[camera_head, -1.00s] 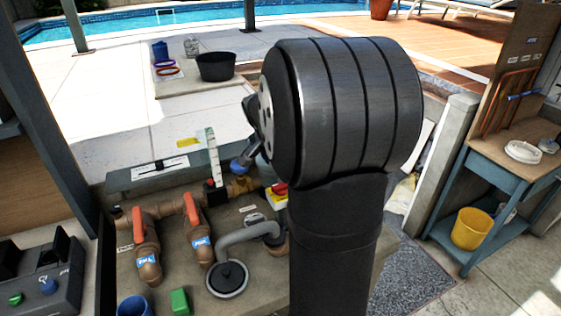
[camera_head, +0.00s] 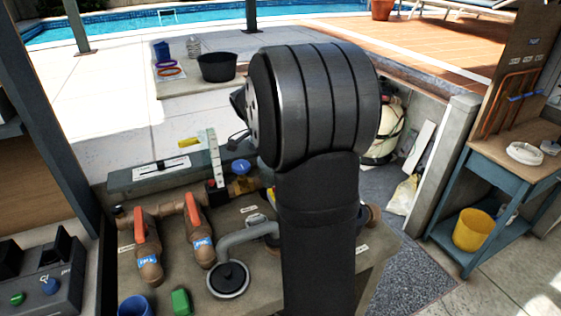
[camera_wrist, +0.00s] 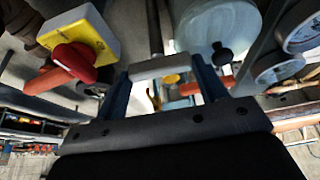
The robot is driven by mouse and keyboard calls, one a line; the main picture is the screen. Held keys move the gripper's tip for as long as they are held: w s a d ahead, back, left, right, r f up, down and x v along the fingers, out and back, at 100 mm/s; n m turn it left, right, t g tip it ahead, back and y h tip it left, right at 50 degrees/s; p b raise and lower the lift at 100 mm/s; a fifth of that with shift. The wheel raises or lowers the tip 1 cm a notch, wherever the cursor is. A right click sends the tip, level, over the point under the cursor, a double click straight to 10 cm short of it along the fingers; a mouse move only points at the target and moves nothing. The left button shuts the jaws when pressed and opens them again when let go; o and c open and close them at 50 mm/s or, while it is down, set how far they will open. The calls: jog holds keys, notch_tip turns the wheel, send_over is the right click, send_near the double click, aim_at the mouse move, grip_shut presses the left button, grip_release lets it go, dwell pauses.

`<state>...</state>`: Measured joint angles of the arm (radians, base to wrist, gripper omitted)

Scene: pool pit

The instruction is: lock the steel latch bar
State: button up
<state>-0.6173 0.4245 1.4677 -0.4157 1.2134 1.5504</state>
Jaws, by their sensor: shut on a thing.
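My gripper (camera_wrist: 162,72) shows in the wrist view with its two blue fingers on either side of a short pale grey bar, which spans the gap between the fingertips. This looks like part of the steel latch bar (camera_wrist: 160,67); its ends and any catch cannot be made out. In the head view my dark wrist and arm stand in front of my gripper, so the gripper and the bar are hidden there.
A yellow box with a red knob (camera_wrist: 80,60) is close at left in the wrist view; a clear round cover (camera_wrist: 218,25) and gauges (camera_wrist: 305,28) are at right. Orange-handled valves (camera_head: 195,225), a curved grey pipe (camera_head: 248,235) and a black bucket (camera_head: 216,68) surround the workspace.

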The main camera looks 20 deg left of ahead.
dwell(0.4)
jog(key=o, duration=1)
jog(key=v, duration=1.7)
jog(key=shift+a+r, duration=0.1)
jog(key=shift+r, duration=0.1)
jog(key=x, duration=1.7)
jog(key=shift+f, duration=0.25)
jog(key=shift+r, duration=0.1)
